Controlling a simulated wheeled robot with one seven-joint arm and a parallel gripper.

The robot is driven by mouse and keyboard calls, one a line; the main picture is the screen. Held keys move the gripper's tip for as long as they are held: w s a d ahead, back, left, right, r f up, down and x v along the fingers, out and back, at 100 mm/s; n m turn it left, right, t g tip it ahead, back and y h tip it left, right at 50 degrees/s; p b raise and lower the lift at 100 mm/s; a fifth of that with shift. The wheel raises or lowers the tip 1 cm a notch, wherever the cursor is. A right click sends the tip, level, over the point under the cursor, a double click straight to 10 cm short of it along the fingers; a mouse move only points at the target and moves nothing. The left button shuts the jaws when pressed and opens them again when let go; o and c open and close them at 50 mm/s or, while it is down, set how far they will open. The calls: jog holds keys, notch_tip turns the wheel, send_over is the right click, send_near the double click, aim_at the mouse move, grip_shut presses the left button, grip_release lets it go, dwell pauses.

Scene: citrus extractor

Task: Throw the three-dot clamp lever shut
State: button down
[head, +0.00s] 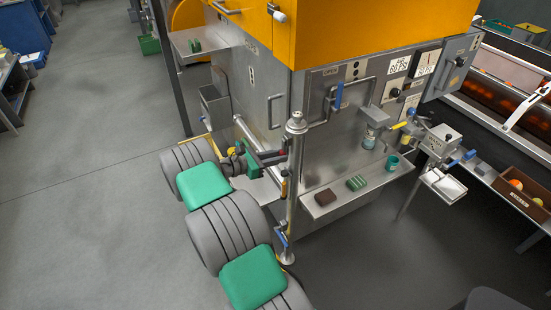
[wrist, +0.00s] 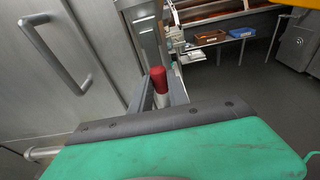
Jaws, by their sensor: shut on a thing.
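The clamp lever shows in the wrist view as a red-tipped handle (wrist: 158,80) with a pale metal shank, standing between the two fingers of my gripper (wrist: 160,92). My gripper is shut on the handle below its red end. In the head view my gripper (head: 272,158) is at the left side of the steel machine, just left of the corner post, with a bit of red at its fingers. The lever's pivot and clamp are hidden behind my wrist's green cover. A small dotted plate (head: 251,75) is on the machine's left side; its dots are too small to count surely.
A vertical steel post (head: 293,190) stands close right of my gripper. A bar door handle (wrist: 62,55) juts from the panel at left in the wrist view. A shelf (head: 345,192) with small blocks projects at the machine's front. Open floor (head: 90,200) lies left.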

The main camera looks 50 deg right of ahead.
jog(key=c, duration=1.3)
grip_release()
jog(key=shift+o, duration=0.2)
jog(key=s+a+r+p, duration=0.3)
jog(key=r+p, duration=0.3)
jog(key=r, duration=0.3)
jog(key=s+a+r, duration=0.4)
jog(key=s+a, duration=0.2)
jog(key=a, duration=0.1)
jog(key=shift+a+p, duration=0.4)
jog(key=shift+p, duration=0.05)
